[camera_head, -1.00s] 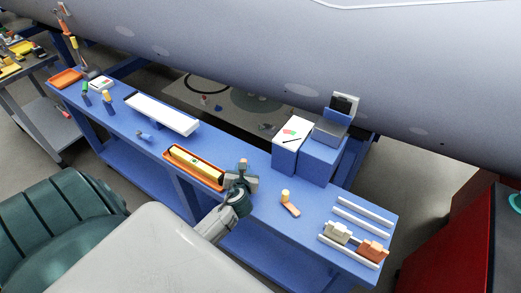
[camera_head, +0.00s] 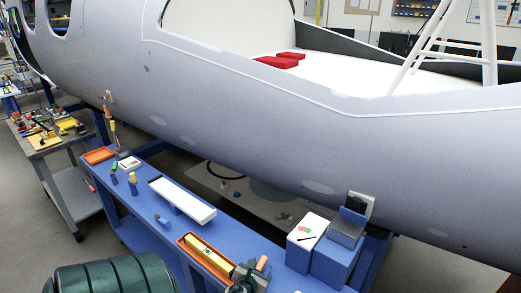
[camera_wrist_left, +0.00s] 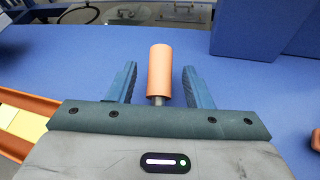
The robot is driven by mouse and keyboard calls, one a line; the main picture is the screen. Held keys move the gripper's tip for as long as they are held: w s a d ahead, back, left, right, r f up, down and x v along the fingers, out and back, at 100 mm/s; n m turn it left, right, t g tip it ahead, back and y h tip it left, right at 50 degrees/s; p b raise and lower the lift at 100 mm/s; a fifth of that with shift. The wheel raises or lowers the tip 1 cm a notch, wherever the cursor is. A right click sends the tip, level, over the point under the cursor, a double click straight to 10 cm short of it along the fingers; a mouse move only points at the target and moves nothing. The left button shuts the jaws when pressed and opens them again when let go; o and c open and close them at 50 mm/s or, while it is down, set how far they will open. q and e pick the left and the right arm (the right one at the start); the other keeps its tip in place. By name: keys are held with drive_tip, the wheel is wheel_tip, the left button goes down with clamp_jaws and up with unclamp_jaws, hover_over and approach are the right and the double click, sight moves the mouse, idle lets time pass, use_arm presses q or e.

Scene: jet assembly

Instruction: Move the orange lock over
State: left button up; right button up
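An orange cylinder with a grey pin at its near end, which I take to be the orange lock, shows in the left wrist view (camera_wrist_left: 161,74) between the two fingers. It also shows in the head view (camera_head: 262,263), near the bottom edge. My left gripper (camera_head: 250,274) is by the right end of the orange tray. In the left wrist view its fingers (camera_wrist_left: 160,84) are apart, with a gap on each side of the cylinder. I cannot tell what supports the cylinder. My right gripper is not in view.
The blue bench (camera_head: 150,205) holds an orange tray (camera_head: 183,242) with a yellow bar, a white tray (camera_head: 181,199) and blue boxes (camera_head: 333,262) to the right. The aircraft's grey hull (camera_head: 270,130) overhangs the far side. The bench's right end is out of view.

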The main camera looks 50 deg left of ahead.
use_arm(q)
drive_tip(key=b+v, duration=0.2)
drive_tip(key=v, duration=0.8)
drive_tip(key=shift+s+d+r, duration=0.2)
drive_tip(key=shift+s, duration=0.15)
idle(0.3)
